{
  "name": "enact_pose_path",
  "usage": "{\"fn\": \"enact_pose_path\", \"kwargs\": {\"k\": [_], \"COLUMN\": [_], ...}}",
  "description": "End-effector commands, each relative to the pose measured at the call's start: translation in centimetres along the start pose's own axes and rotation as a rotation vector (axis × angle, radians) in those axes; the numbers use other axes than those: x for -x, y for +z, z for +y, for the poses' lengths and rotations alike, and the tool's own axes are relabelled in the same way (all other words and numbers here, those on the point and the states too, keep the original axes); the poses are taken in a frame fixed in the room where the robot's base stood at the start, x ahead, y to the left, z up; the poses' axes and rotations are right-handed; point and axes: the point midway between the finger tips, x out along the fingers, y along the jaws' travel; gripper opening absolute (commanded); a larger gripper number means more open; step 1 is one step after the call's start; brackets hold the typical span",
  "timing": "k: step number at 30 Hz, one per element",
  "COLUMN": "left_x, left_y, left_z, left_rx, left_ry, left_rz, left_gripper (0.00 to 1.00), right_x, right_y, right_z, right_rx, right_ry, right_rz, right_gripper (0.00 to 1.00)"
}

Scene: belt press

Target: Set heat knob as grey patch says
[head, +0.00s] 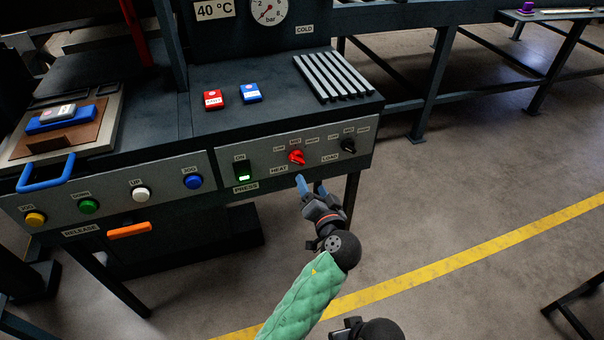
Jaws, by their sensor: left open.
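The red heat knob (297,157) is on the front panel above the HEAT label, with small setting labels around its top. I cannot tell for sure which one it points at. A small grey patch (65,112) lies on a blue block on the brown plate at the left; its writing is too small to read. My left gripper (311,187) is open, its blue fingers just below and in front of the heat knob, apart from it, with nothing between them.
The black load knob (348,146) is right of the heat knob, and the lit press switch (243,171) is left. Red (213,100) and blue (250,93) patches lie on the bench top near a ribbed rack (333,75). A blue handle (46,177) juts out at the left.

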Motion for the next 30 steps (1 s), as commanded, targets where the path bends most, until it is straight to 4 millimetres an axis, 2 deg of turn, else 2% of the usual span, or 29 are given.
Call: {"fn": "enact_pose_path", "kwargs": {"k": [3, 8, 11, 22, 30], "left_x": [0.0, -0.3, -1.2, -6.3, -7.8], "left_y": [-0.3, -0.5, -0.5, -0.6, -0.5], "left_z": [-1.2, -1.3, -1.4, -1.7, -1.7], "left_rx": [0.01, 0.056, 0.058, 0.056, 0.058], "left_ry": [-0.061, -0.063, -0.062, -0.061, -0.06], "left_rz": [0.021, 0.025, 0.024, 0.023, 0.022], "left_gripper": [0.66, 0.66, 0.66, 0.66, 0.66], "right_x": [0.0, 0.2, 0.8, 3.4, 4.1], "right_y": [0.6, 0.9, 0.9, 1.1, 1.3], "right_z": [0.0, 0.1, 0.3, 1.5, 1.9], "right_rx": [0.0, 0.0, -0.002, -0.016, -0.021], "right_ry": [0.002, 0.004, 0.01, 0.046, 0.057], "right_rz": [-0.033, -0.053, -0.061, -0.113, -0.132], "right_gripper": [0.36, 0.36, 0.36, 0.36, 0.36]}}
